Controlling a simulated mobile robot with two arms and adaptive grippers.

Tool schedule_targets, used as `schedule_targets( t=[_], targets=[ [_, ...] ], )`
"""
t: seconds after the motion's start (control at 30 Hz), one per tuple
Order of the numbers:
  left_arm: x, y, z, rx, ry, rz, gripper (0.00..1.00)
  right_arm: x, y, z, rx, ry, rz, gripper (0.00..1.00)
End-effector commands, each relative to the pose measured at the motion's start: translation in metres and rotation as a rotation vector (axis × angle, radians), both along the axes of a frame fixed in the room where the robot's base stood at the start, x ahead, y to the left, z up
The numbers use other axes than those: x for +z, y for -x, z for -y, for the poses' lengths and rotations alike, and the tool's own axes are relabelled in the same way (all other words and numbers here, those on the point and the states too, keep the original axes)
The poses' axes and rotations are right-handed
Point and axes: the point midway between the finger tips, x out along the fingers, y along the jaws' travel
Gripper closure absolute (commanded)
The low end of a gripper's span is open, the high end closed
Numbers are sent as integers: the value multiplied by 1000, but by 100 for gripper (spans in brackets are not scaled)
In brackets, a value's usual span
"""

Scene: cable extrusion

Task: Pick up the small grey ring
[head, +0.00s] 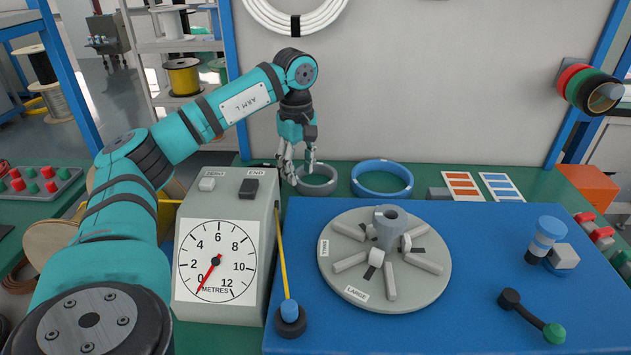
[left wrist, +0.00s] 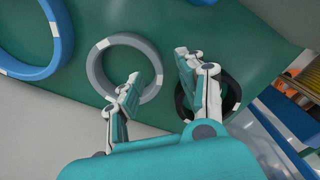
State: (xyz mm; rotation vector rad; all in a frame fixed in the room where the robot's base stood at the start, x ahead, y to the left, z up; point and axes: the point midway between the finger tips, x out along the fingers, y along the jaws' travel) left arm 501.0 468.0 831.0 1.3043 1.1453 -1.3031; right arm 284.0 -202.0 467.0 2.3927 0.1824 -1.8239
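The grey ring (head: 320,190) lies flat on the green bench behind the blue board, beside the larger blue ring (head: 382,193). In the left wrist view the grey ring (left wrist: 94,72) has small white marks. My left gripper (head: 300,168) points down above the grey ring's left side. Its fingers (left wrist: 157,74) are apart, with nothing seen between them but bench and the ring's edge below. One finger overlaps the grey ring in that view; the other overlaps a black ring (left wrist: 234,98). Contact cannot be told. My right gripper is not in view.
The metre box (head: 258,270) stands in front of the gripper, to its left. The grey turntable (head: 430,285) sits on the blue board (head: 480,310). A light wall (head: 430,90) rises behind the rings. Striped cards (head: 464,187) lie right of the blue ring.

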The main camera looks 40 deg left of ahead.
Motion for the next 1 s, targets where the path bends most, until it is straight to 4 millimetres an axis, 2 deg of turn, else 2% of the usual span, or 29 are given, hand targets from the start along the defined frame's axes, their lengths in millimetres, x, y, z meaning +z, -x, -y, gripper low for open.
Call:
schedule_targets(
  t=[0.03,0.2,0.33,0.53,0.83,1.0],
  targets=[
    [-12,-1,1,0,0,-3,61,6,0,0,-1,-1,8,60],
    [-35,-3,1,1,0,-3,61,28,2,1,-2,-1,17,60],
    [-42,-3,1,1,0,-1,61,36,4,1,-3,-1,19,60],
    [-42,-3,1,1,0,-1,61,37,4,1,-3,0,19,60],
    [-42,-3,2,0,0,0,98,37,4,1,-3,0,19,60],
    [-42,-3,2,0,0,0,100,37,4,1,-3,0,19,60]
  ],
)
